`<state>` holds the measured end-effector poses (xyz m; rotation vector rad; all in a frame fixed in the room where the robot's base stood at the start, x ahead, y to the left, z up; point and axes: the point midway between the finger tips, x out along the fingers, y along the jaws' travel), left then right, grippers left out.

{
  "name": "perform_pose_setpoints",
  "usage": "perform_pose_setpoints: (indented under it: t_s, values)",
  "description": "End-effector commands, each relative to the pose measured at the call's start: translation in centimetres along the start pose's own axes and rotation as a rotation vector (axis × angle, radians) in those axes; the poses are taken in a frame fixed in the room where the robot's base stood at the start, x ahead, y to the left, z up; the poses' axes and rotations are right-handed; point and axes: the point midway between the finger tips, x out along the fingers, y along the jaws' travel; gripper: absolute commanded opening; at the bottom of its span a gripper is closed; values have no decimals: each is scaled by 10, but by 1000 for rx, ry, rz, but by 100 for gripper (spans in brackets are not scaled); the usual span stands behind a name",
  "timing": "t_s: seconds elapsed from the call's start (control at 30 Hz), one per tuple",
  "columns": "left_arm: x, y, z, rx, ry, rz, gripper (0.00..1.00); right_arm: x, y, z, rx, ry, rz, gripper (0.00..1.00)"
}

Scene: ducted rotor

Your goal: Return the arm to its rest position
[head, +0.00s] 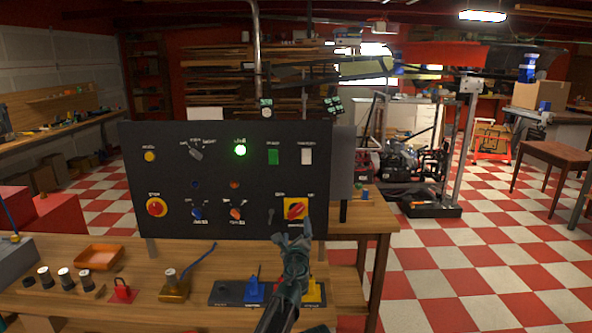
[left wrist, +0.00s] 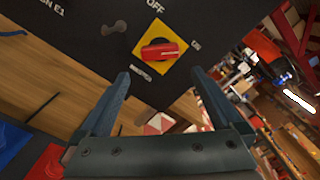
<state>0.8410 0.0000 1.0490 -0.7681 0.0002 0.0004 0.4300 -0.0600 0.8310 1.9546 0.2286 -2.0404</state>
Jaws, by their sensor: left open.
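My left gripper (head: 291,232) is raised in front of the lower right part of the black control panel (head: 215,166). It is open, with nothing between its fingers. In the left wrist view the two fingers (left wrist: 160,92) stand wide apart. Beyond them is the red rotary switch (left wrist: 160,51) on its yellow plate, which also shows in the head view (head: 296,209) just above the fingertips. The switch handle lies nearly level in the wrist view, and the gripper appears apart from it. My right gripper is in neither view.
The wooden bench (head: 215,258) holds an orange tray (head: 98,257), a red padlock-like piece (head: 122,291), a brass block (head: 174,288) and a dark base with a blue piece (head: 254,289), partly behind my arm. Checkered floor (head: 480,262) is open at right.

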Motion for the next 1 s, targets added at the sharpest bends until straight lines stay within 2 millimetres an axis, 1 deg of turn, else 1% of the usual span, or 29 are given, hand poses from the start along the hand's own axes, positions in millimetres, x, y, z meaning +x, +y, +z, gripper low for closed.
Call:
perform_pose_setpoints:
  t_s: [0.03,0.53,0.63,1.0]
  values:
    - [16,-1,0,0,-1,1,100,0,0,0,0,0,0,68]
    - [111,0,0,-2,-1,1,100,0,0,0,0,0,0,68]
    - [106,0,1,-95,0,0,100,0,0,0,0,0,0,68]
    - [105,0,0,-469,0,0,100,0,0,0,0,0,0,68]
